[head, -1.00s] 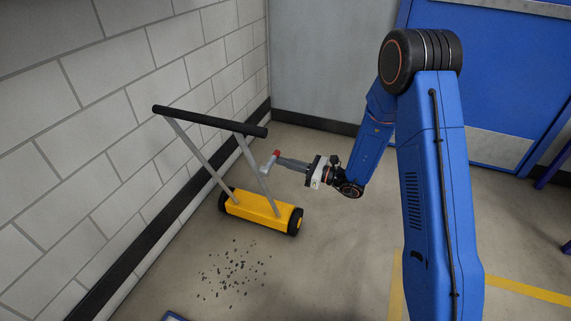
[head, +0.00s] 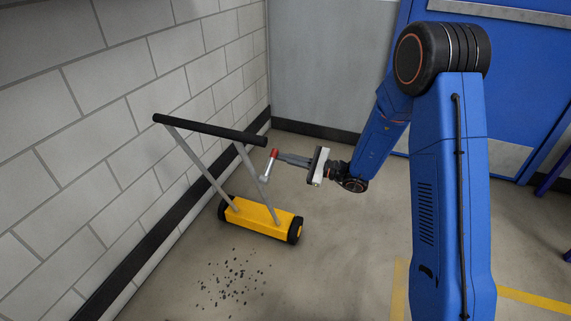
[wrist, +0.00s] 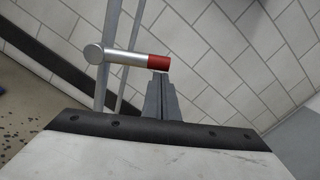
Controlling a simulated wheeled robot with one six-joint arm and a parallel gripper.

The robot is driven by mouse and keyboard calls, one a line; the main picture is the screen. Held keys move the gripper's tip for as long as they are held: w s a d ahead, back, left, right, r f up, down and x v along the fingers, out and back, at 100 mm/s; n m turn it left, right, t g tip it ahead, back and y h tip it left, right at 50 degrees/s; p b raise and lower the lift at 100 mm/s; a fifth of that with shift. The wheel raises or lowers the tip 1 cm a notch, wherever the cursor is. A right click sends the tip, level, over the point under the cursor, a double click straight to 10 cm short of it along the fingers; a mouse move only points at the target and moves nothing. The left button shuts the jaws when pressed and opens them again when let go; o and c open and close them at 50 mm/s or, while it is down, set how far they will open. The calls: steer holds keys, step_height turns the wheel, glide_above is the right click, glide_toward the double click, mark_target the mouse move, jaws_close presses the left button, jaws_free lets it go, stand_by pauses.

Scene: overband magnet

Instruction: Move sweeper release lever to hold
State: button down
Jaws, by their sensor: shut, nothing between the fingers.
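The yellow magnetic sweeper (head: 258,219) stands on the floor by the block wall, with two grey struts rising to a black handle bar (head: 210,130). Its release lever (head: 268,166) is a short silver rod with a red grip, on the right-hand strut, slanting up in the head view. In the wrist view the lever (wrist: 126,57) lies across the strut with its red end (wrist: 158,62) to the right. My gripper (head: 281,155) is shut and empty, its fingers pointing left. Its fingertips (wrist: 160,76) are right at the red grip; I cannot tell whether they touch.
Dark metal bits (head: 232,283) lie scattered on the floor in front of the sweeper. The block wall (head: 70,130) runs close along the left. A blue door (head: 500,80) is at the back right. Open floor lies between sweeper and my arm.

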steer(key=shift+s+a+r+n, duration=0.15)
steer(key=shift+s+r+n, duration=0.2)
steer(key=shift+r+n, duration=0.4)
steer(key=shift+s+a+r+n, duration=0.1)
steer(key=shift+s+r+n, duration=0.25)
steer(key=shift+r+n, duration=0.35)
steer(key=shift+r, duration=0.2)
glide_toward(276, 151)
steer(key=d+f, duration=0.1)
steer(key=w+d, duration=0.1)
steer(key=d, duration=0.1)
steer(key=d+f, duration=0.1)
steer(key=shift+w+d+f, duration=0.25)
steer(key=shift+w+f, duration=0.05)
steer(key=shift+w, duration=0.1)
